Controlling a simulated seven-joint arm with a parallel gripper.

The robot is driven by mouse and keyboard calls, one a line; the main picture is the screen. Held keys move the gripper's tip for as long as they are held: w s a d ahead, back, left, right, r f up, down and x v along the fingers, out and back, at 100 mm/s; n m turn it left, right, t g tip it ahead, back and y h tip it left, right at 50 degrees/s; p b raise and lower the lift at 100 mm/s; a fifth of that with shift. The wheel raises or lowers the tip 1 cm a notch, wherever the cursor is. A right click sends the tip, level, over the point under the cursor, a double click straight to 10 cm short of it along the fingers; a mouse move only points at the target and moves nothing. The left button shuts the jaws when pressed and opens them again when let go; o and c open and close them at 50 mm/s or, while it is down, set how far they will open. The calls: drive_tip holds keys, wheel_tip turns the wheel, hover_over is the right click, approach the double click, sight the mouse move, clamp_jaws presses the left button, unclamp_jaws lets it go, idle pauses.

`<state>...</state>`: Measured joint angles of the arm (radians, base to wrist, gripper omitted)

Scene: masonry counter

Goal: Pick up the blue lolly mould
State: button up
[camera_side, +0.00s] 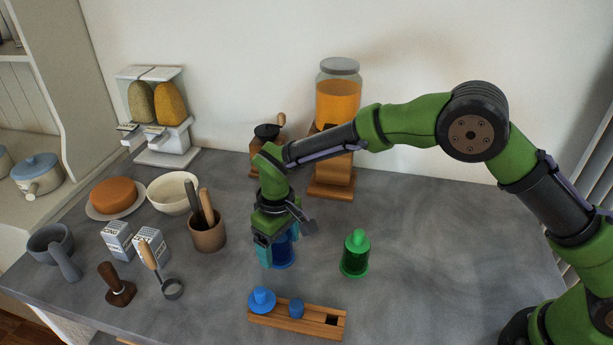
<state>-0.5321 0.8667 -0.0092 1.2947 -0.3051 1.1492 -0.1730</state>
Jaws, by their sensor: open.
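A translucent blue lolly mould (284,254) stands on the grey counter near the middle. My gripper (276,251) is over it, pointing down, with its teal fingers around or beside the mould. The gripper and its near finger hide the mould's upper and left parts. The jaws are open, and I cannot tell whether a finger touches the mould. A green lolly mould (355,260) with a rounded green top stands upright to the right, apart from the gripper.
A wooden block (314,322) in front holds a blue knobbed piece (262,299) and a small blue plug (296,308); one square hole is empty. A utensil pot (207,234) stands left, a juice dispenser (338,100) behind. The counter's right side is clear.

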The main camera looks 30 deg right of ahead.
drive_tip(key=shift+f, duration=0.55)
